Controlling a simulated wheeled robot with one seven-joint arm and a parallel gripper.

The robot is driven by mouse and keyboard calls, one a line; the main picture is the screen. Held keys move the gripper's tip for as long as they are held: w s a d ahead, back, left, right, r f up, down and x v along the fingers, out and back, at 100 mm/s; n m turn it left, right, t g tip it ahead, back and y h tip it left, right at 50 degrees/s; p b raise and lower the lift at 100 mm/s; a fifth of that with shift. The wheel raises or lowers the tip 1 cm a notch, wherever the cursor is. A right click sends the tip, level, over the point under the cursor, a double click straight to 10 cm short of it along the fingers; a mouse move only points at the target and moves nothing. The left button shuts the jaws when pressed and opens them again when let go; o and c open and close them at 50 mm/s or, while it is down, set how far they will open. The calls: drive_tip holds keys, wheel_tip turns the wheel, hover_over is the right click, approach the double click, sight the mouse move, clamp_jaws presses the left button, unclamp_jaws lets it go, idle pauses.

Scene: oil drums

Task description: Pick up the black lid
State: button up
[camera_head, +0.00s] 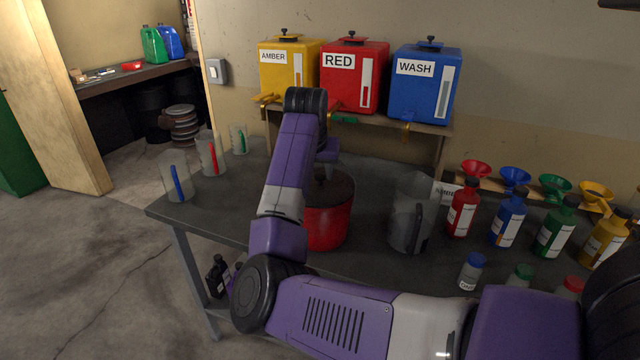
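The black lid (335,188) sits on top of a red pot (328,228) on the dark workbench. My own purple forearm covers the left part of both. My arm reaches in from the lower right, bends at the elbow and rises to a wrist above and behind the lid. A small purple part of my arm's end shows beside the forearm, just above the lid. My gripper's fingers are hidden behind the forearm, so I cannot tell whether they are open or touch the lid.
A clear jug (409,212) stands right of the pot. Coloured bottles, such as the red one (463,208), small jars and funnels fill the bench's right. Clear beakers (176,178) stand on the left. Yellow, red and blue tanks (354,75) sit on a shelf (385,121) behind.

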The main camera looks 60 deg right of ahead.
drive_tip(key=shift+w+d+f, duration=0.1)
drive_tip(key=shift+d+f, duration=0.25)
drive_tip(key=shift+f, duration=0.25)
clamp_jaws()
drive_tip(key=shift+r+p, duration=0.2)
drive_tip(key=shift+p, duration=0.35)
